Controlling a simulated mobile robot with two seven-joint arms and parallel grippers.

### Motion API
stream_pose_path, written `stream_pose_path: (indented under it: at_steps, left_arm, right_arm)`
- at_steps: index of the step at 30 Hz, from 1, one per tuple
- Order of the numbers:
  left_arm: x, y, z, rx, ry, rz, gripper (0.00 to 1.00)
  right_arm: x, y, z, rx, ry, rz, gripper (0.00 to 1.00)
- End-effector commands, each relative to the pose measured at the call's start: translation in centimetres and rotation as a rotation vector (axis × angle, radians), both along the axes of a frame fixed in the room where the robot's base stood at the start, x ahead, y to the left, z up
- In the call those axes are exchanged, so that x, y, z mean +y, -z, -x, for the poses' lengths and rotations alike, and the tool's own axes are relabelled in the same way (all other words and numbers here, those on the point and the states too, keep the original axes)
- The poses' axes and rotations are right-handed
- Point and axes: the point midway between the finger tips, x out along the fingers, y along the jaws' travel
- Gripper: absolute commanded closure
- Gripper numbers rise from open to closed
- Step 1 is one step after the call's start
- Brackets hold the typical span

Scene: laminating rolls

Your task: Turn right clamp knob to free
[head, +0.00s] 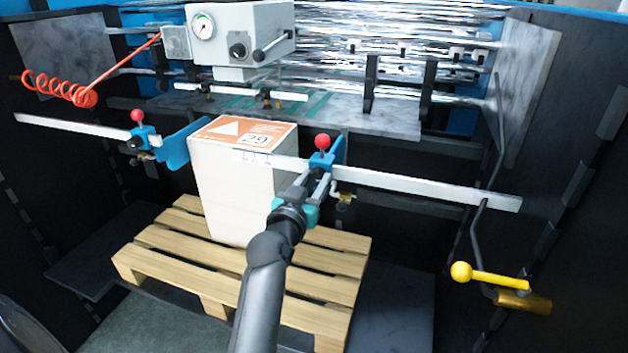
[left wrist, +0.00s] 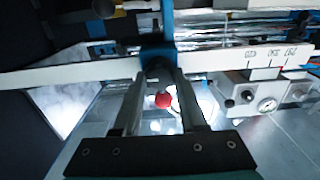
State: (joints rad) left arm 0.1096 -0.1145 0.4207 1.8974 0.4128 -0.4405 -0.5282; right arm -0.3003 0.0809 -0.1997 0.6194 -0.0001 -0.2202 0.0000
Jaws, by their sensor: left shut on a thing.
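The right clamp (head: 322,160) is a blue block with a red ball (head: 322,142) on top. It sits on the white rail (head: 425,185) beside the stack's right side. My left gripper (head: 318,178) reaches up to the front of this clamp. In the left wrist view, my fingers (left wrist: 157,76) close on the dark right clamp knob (left wrist: 157,68) at the front of the blue block. The fingers largely hide the knob, so its turn angle cannot be told. The red ball shows between the fingers (left wrist: 163,100). My right gripper is not in view.
A white stack with an orange label (head: 245,132) stands on a wooden pallet (head: 180,240). The left clamp (head: 145,137) is on the rail at left. A yellow handle (head: 490,274) is at lower right. A gauge box (head: 240,35) and rollers are behind.

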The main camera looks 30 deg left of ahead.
Motion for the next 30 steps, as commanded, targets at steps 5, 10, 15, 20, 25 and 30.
stream_pose_path:
  at_steps: [5, 10, 15, 20, 25, 30]
  left_arm:
    - [0.0, 0.0, 0.0, -0.001, -0.001, 0.000, 1.00]
    - [0.0, 0.0, 0.0, -0.002, -0.001, 0.003, 1.00]
    - [0.0, -0.1, 0.0, -0.008, -0.001, 0.031, 1.00]
    - [0.0, -0.2, 0.0, -0.026, 0.000, 0.102, 1.00]
    - [0.1, -0.3, 0.0, -0.055, 0.000, 0.227, 1.00]
    - [0.1, -0.4, 0.0, -0.094, 0.001, 0.382, 1.00]
  right_arm:
    - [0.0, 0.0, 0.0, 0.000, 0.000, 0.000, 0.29]
    - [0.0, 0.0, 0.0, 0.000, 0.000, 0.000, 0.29]
    - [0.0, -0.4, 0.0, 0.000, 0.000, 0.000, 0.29]
    - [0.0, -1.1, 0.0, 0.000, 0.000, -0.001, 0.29]
    - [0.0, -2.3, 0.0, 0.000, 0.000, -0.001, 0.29]
    - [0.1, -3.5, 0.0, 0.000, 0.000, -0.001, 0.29]
